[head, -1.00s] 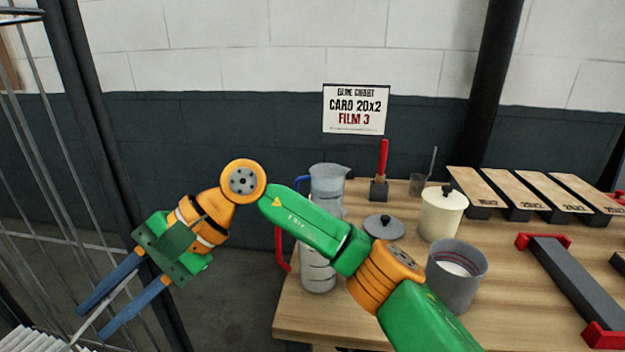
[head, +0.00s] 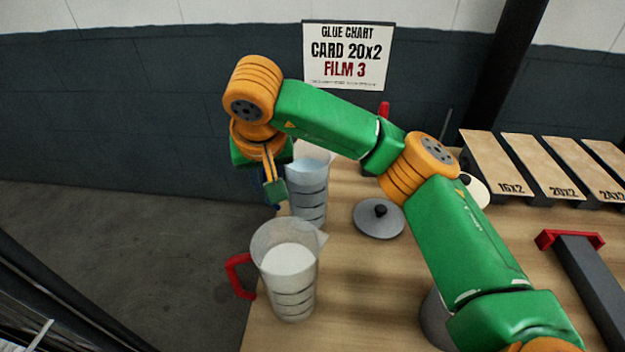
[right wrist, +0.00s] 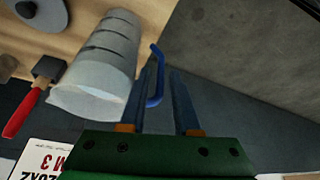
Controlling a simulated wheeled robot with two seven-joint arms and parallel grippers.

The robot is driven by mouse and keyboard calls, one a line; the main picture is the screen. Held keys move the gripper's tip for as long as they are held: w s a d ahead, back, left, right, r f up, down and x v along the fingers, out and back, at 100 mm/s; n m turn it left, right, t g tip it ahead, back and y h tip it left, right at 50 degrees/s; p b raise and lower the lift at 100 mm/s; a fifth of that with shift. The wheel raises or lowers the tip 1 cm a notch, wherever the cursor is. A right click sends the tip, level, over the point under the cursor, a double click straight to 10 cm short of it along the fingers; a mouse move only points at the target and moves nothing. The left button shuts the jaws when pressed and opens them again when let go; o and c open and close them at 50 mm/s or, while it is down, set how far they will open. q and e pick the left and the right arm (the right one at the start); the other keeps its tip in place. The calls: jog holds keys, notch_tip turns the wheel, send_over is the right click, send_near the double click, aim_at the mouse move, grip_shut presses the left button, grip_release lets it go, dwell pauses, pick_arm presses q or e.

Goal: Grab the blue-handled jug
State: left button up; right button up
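The blue-handled jug (head: 309,190) is a clear measuring jug with dark bands, standing near the table's left edge. My right gripper (head: 270,195) is at its left side, and the wrist hides most of the handle in the head view. In the right wrist view the jug (right wrist: 97,70) is left of my gripper (right wrist: 160,80). Its blue handle (right wrist: 158,75) shows between the two blue fingers, nearer the left one. The fingers are apart; I cannot tell whether one touches the handle. My left gripper is not in view.
A red-handled jug (head: 290,275) with white contents stands in front of the blue-handled one. A grey lid (head: 379,218) lies to the right. A grey pot (head: 434,320) is partly behind my arm. Labelled boards (head: 545,165) stand at the back right. Left of the table is open floor.

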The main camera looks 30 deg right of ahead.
jog(key=p+x, duration=0.1)
jog(key=x, duration=0.4)
jog(key=shift+w+a+f, duration=0.1)
jog(key=shift+w+f, duration=0.05)
jog(key=shift+w, duration=0.15)
jog(key=shift+s+a, duration=0.15)
jog(key=shift+a, duration=0.05)
grip_shut()
jog(key=shift+d, duration=0.1)
dwell(0.7)
